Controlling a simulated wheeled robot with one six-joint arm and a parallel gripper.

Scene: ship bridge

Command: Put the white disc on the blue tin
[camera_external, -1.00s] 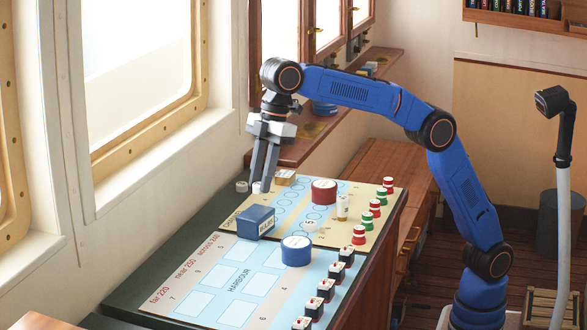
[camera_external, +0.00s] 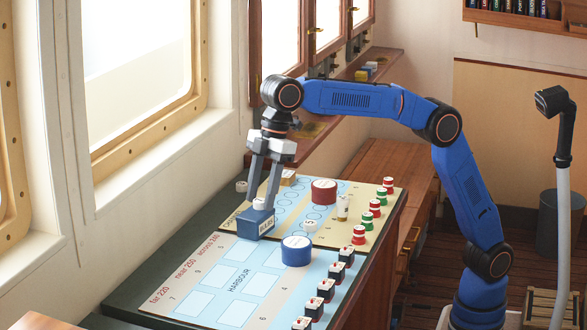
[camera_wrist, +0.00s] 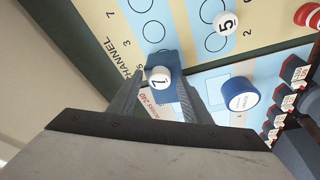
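A white disc (camera_external: 259,204) marked with a numeral sits on top of the rectangular blue tin (camera_external: 254,224), apparently resting on it. In the wrist view the disc (camera_wrist: 159,76) lies over the tin's top (camera_wrist: 165,58). My gripper (camera_external: 260,205) is open around the disc, one finger on each side. The wrist view shows gaps between the disc and both fingers of my gripper (camera_wrist: 160,80). The tin stands upright near the board's left edge; the fingers hide part of it.
A round blue container (camera_external: 296,252) with a pale top stands right of the tin. A white disc marked 5 (camera_external: 310,226), a red round container (camera_external: 323,191) and red and green pieces (camera_external: 375,208) stand on the chart boards.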

